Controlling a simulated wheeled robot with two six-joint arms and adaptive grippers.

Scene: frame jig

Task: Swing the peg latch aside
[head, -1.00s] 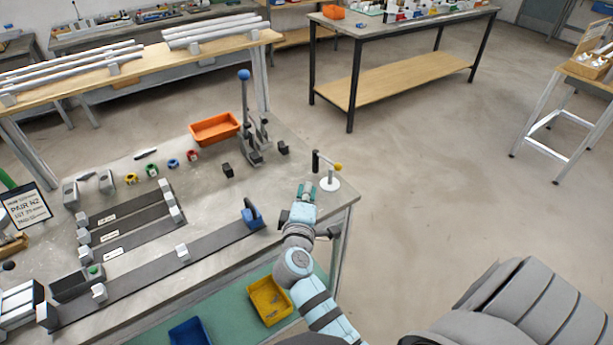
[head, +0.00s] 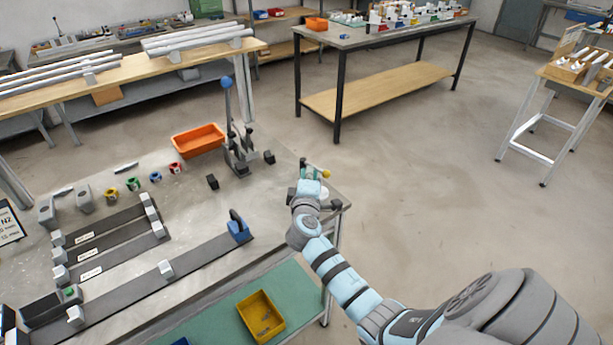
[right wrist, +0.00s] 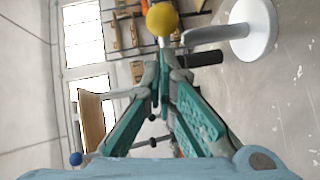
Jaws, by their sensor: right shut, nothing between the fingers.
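The peg latch stands at the right corner of the metal bench. Its yellow ball (head: 327,174) and black handle (head: 303,163) show around my right gripper (head: 310,174), which hides much of its post and base. In the right wrist view the yellow ball (right wrist: 163,20) is just beyond my fingertips (right wrist: 161,75). The white round base (right wrist: 252,30), grey post (right wrist: 212,34) and black handle (right wrist: 204,58) lie to the right of it. The right gripper is shut and empty, close to the latch; I cannot tell whether it touches. My left gripper is out of view.
A lever clamp with a blue knob (head: 227,83) and an orange bin (head: 198,140) stand farther left on the bench. A blue fixture (head: 238,228) sits on the long dark rail. A yellow bin (head: 261,316) is on the shelf below. Floor right of the bench is clear.

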